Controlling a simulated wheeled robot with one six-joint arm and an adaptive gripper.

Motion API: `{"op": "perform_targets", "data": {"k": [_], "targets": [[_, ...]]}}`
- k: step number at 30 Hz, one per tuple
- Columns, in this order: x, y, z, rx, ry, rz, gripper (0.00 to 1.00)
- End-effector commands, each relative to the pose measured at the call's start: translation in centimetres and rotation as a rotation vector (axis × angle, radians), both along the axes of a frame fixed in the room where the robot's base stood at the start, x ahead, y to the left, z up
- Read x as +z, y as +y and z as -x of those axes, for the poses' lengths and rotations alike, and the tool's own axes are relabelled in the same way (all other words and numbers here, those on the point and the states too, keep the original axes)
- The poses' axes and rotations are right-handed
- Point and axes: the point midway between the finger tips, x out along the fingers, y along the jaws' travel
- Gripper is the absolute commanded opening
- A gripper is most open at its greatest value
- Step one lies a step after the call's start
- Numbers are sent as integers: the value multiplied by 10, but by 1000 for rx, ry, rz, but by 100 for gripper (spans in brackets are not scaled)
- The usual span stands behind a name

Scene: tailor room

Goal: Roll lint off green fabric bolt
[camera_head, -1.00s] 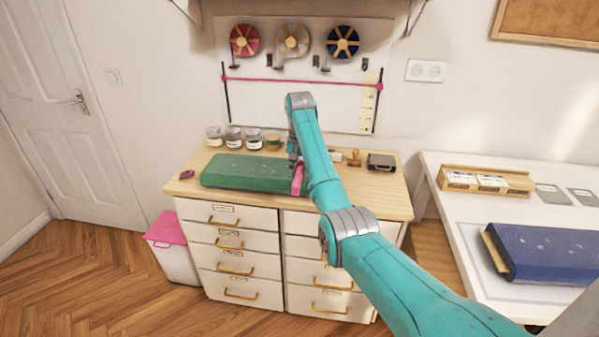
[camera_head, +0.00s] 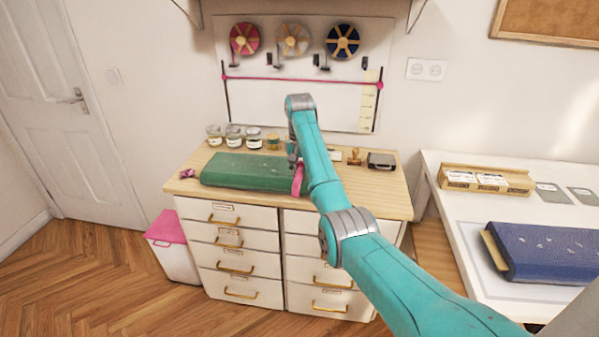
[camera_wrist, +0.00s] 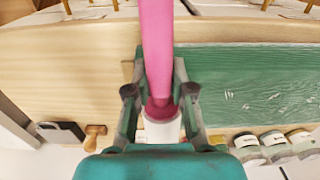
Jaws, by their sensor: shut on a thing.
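The green fabric bolt (camera_head: 248,172) lies flat on the wooden top of the drawer cabinet. In the wrist view the bolt (camera_wrist: 262,88) shows pale lint flecks on its face. My gripper (camera_wrist: 160,100) is shut on a pink-handled tool (camera_wrist: 157,45), which looks like the lint roller; a white part of it shows between the fingers. In the head view the pink handle (camera_head: 298,180) is at the right end of the bolt. My arm partly hides the gripper there. I cannot tell whether the roller touches the bolt.
Several jars (camera_head: 234,138) stand behind the bolt. A wooden stamp (camera_head: 354,157) and a dark ink pad (camera_head: 382,161) are to the right. A small pink object (camera_head: 187,174) lies at the left. A blue fabric bolt (camera_head: 545,252) lies on the white table (camera_head: 455,230).

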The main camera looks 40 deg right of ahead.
Motion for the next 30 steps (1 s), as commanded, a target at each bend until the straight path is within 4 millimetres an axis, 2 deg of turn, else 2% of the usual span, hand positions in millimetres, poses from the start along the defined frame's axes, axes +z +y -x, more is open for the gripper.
{"op": "perform_targets", "data": {"k": [30], "targets": [[-17,0,0,0,0,0,0]]}}
